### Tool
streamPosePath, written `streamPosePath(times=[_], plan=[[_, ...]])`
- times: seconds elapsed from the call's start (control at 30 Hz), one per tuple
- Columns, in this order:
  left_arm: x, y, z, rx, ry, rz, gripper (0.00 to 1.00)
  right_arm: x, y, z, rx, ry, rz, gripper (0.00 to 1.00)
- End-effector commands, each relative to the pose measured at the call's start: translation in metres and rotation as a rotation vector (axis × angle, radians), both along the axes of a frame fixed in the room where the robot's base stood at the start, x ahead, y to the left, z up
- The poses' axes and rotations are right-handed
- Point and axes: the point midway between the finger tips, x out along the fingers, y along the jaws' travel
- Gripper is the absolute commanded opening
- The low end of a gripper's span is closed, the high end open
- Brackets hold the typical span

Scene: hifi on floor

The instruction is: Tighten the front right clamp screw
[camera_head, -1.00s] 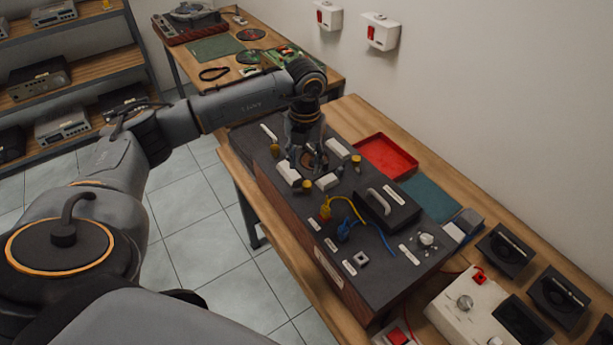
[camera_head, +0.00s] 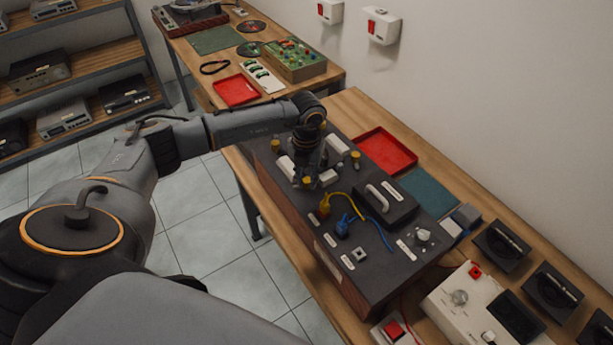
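The dark hi-fi unit (camera_head: 385,262) lies on the wooden bench, with yellow clamp screws around white blocks on its far half. The front right clamp screw (camera_head: 307,182), a small yellow knob, is nearest me on the right of that group. My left gripper (camera_head: 307,178) points down at this screw, its fingertips at or right beside the knob. Whether the fingers touch or grip it I cannot tell. Other yellow screws show at the back left (camera_head: 275,145) and right (camera_head: 355,157). My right gripper is out of view.
A black handled block (camera_head: 387,208) and yellow and blue cables stand near the gripper on the unit. A red tray (camera_head: 385,152) and a teal mat (camera_head: 430,193) lie behind it. A white control box (camera_head: 465,303) is at the lower right.

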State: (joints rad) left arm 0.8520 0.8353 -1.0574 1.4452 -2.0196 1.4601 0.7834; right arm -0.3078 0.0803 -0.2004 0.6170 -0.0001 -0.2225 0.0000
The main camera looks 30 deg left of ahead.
Motion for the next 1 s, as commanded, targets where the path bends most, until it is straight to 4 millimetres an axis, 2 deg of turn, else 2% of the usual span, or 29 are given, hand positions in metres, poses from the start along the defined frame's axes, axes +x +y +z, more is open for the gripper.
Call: streamPosePath(times=[0.27, 0.47, 0.67, 1.0], plan=[[0.0, 0.0, 0.0, 0.0, -0.001, -0.007, 0.0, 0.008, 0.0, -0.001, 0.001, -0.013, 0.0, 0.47], [0.001, 0.001, -0.002, 0.001, -0.002, -0.062, 0.0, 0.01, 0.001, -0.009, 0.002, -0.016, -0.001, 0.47], [0.001, 0.001, -0.003, 0.001, -0.003, -0.192, 0.0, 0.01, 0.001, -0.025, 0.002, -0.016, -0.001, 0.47], [0.001, 0.001, -0.004, 0.002, -0.005, -0.507, 0.0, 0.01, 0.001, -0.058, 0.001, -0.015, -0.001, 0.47]])
